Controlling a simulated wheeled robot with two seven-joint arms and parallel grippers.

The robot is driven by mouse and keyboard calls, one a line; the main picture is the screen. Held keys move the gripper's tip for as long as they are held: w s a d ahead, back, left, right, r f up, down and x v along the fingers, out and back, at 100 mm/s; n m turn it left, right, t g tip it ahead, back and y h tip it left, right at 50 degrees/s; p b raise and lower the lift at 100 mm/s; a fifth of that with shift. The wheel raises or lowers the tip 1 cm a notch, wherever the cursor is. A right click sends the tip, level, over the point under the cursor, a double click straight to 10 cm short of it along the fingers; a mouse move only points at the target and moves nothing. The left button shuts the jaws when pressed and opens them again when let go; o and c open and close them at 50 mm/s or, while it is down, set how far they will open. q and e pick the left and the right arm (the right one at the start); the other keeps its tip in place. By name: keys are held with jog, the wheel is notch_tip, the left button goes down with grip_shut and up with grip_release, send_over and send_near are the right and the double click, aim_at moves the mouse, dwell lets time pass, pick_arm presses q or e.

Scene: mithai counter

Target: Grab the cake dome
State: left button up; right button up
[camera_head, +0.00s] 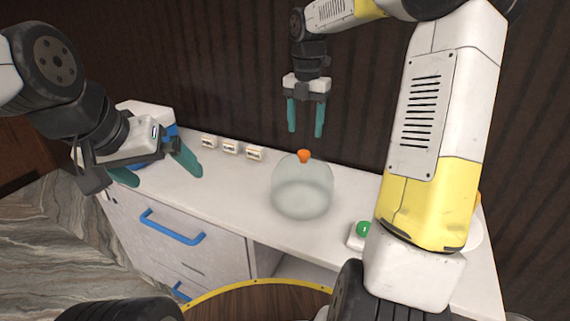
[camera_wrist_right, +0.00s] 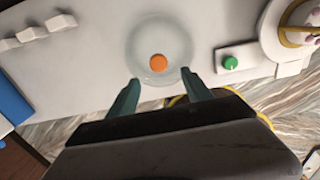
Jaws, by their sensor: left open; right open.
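The cake dome (camera_head: 302,192) is clear glass with an orange knob on top, and it stands upright on the white counter. In the right wrist view the dome (camera_wrist_right: 137,43) is seen from above, its orange knob just beyond the fingertips. My right gripper (camera_head: 305,131) is open and empty, pointing down above and behind the dome; its teal fingers also show in the right wrist view (camera_wrist_right: 158,78). My left gripper (camera_head: 158,172) is open and empty at the left end of the counter, well apart from the dome.
Several small white label blocks (camera_head: 231,146) stand along the counter's back. A green button (camera_head: 364,229) on a white base is right of the dome. A round plate shows farther right in the wrist view (camera_wrist_right: 268,36). Blue drawer handles (camera_head: 172,229) stick out in front. My right arm hides part of the counter.

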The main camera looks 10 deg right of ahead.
aim_at(304, 151)
jog(key=f, duration=0.7)
jog(key=shift+w+f, duration=0.25)
jog(key=shift+f, duration=0.15)
grip_shut()
dwell(1.0)
